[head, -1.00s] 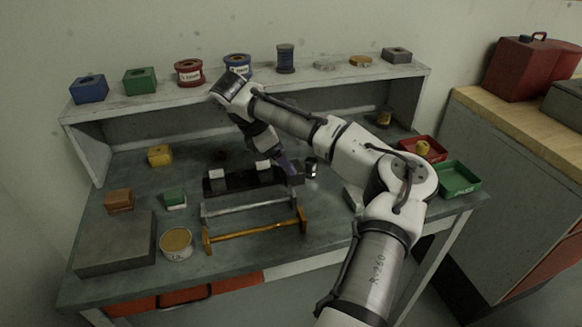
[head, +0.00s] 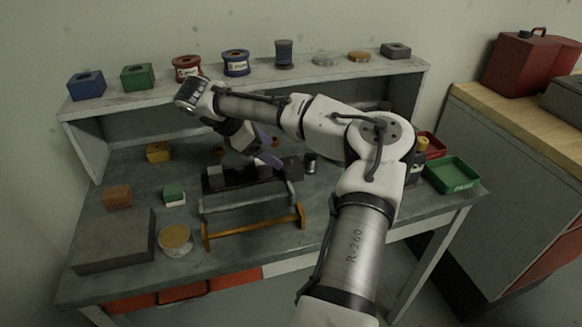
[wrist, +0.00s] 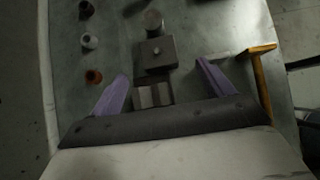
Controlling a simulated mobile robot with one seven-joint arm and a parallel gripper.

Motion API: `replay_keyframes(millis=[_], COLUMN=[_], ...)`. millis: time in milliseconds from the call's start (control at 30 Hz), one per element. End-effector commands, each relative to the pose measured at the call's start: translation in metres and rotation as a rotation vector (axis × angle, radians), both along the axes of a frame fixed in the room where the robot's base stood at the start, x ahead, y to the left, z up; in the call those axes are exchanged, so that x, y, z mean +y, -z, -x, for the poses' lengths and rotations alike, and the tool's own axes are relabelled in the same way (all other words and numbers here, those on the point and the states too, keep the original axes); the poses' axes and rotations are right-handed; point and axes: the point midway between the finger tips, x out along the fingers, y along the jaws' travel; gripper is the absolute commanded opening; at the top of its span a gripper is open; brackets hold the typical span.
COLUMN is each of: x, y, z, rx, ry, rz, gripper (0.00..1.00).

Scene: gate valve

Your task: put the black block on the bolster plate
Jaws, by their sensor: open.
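My gripper (head: 258,153) is open above the dark fixture (head: 216,185) at the middle of the bench. In the wrist view my purple fingers (wrist: 162,68) stand apart, with a dark block with a small knob (wrist: 155,55) beyond and a grey ridged block (wrist: 153,95) between them. A dark block (head: 290,166) shows at the fixture's right end. A dark grey block (head: 396,51) sits on the shelf. I cannot tell which is the black block. A thick grey slab (head: 115,242), perhaps the bolster plate, lies bare at the bench's front left.
Silver (head: 245,202) and orange (head: 255,226) handles stand in front of the fixture. A metal cylinder (head: 311,164) is to its right. Brown (head: 117,197), green (head: 174,196) and yellow (head: 158,152) blocks and a round tin (head: 175,240) are near the slab.

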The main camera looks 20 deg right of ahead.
Motion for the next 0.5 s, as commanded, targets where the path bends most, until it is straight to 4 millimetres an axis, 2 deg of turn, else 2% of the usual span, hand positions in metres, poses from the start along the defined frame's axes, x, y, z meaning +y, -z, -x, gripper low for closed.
replay_keyframes(millis=[33,200,367,500], x=[-0.006,-0.021,-0.028,-0.042], y=[0.008,0.023,0.029,0.04], z=[0.001,-0.001,-0.001,-0.002], rx=[0.004,0.0,-0.001,0.001], ry=[0.0,0.0,-0.001,0.001], rz=[-0.005,-0.001,0.0,0.001], gripper=[0.8,0.8,0.8,0.8])
